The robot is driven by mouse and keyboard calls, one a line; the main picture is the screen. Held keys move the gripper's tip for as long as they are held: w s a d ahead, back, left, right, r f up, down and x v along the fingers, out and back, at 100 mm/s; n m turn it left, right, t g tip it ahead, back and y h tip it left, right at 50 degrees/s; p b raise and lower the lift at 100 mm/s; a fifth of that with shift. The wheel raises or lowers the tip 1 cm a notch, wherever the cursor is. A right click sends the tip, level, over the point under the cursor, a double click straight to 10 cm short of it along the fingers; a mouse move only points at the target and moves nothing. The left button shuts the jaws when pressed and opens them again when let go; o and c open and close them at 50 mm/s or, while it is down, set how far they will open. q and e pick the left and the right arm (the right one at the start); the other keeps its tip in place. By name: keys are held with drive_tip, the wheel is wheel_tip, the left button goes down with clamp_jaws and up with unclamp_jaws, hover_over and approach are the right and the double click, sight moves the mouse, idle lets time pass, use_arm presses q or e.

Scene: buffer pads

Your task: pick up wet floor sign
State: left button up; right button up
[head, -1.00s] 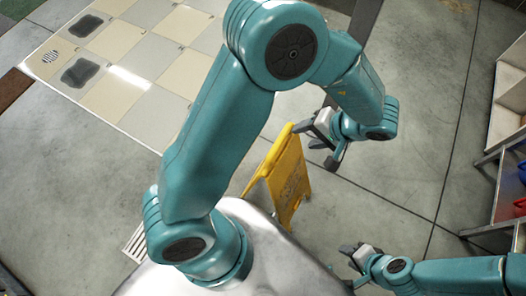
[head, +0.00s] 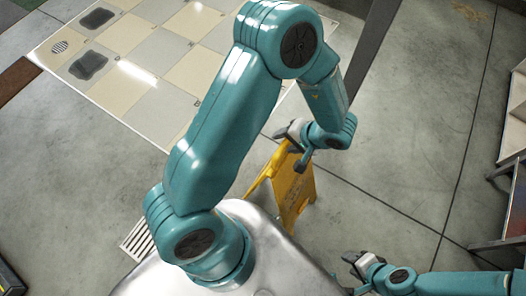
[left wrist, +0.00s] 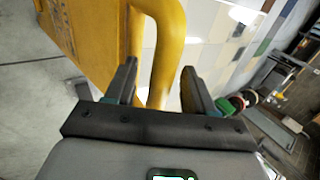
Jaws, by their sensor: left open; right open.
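The yellow wet floor sign (head: 297,194) stands on the grey floor just in front of my base in the head view. My left gripper (head: 293,150) is at the sign's top edge, and partly covers it. In the left wrist view the sign (left wrist: 95,40) fills the upper left, and its yellow tube-like edge (left wrist: 164,50) runs down between the two open fingers of my left gripper (left wrist: 160,85). I cannot tell whether a finger touches it. My right gripper (head: 347,266) is open and empty above the floor at the lower right, apart from the sign.
Tiled flooring with dark wet-looking patches (head: 88,66) lies at the upper left. A floor grate (head: 140,241) is left of my base. Shelving (head: 514,130) stands at the right edge. The floor (head: 400,150) between is clear.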

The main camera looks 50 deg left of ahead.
use_arm(q)
drive_tip(key=shift+x, duration=0.85)
clamp_jaws()
drive_tip(key=shift+r, duration=0.1)
idle(0.6)
